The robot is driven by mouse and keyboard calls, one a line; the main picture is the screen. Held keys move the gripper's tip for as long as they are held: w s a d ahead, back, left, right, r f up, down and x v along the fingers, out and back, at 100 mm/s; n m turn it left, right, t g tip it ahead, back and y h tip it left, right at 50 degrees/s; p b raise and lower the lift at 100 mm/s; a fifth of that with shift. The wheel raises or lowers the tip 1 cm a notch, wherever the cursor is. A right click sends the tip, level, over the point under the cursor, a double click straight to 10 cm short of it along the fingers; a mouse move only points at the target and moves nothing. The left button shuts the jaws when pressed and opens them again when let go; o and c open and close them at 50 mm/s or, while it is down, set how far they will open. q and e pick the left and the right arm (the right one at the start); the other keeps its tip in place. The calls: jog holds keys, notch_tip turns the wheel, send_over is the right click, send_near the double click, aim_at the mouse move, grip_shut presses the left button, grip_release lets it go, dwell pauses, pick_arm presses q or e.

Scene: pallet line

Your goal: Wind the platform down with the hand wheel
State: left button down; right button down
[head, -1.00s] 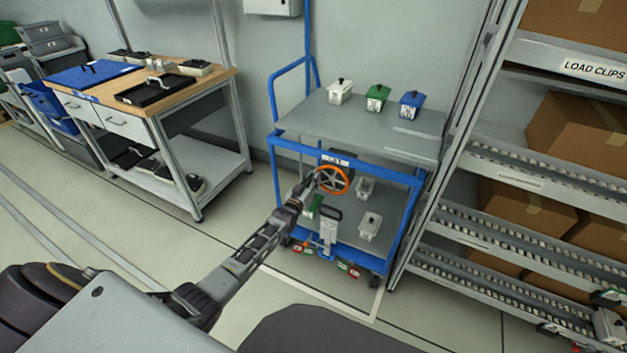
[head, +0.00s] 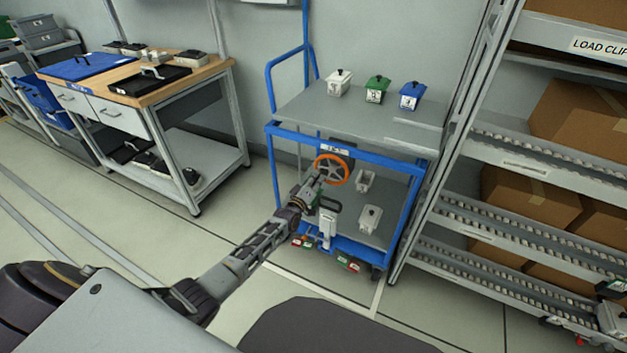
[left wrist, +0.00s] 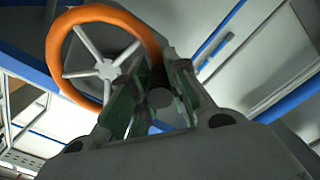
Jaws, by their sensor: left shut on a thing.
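The hand wheel (head: 347,172) has an orange rim and grey spokes, and faces me on the front of a blue-framed trolley (head: 393,168). It also shows at the upper left of the left wrist view (left wrist: 54,55). My left gripper (head: 318,181) is at the wheel's lower left. In the left wrist view its fingers (left wrist: 158,98) are shut on the wheel's grip, a round grey end between the green pads, mostly hidden. The grey platform (head: 320,116) is the trolley's flat top and carries a white, a green and a blue box.
On the trolley's lower shelf stand small grey boxes (head: 369,218). A roller rack (head: 480,215) with cartons stands close on the right. A wooden-topped workbench (head: 190,82) stands at the left. The floor between bench and trolley is clear.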

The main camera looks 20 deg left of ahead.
pick_arm(q)
jog(key=d+n+b, duration=0.1)
jog(key=n, duration=0.1)
jog(key=n+b, duration=0.1)
jog(key=shift+w+d+f+n, duration=0.15)
jog(key=shift+d+f+n, duration=0.25)
pick_arm(e)
jog(key=r, duration=0.2)
jog(key=a+r, duration=0.1)
jog(key=r, duration=0.2)
jog(key=shift+w+a+r, duration=0.1)
jog(key=shift+a+r, duration=0.05)
jog(key=shift+r, duration=0.3)
pick_arm(q)
jog(key=c, duration=1.5)
grip_release()
jog(key=shift+o, duration=0.9)
jog(key=shift+d+f, duration=0.1)
pick_arm(e)
jog(key=shift+w, duration=0.1)
pick_arm(q)
jog(key=shift+f, duration=0.1)
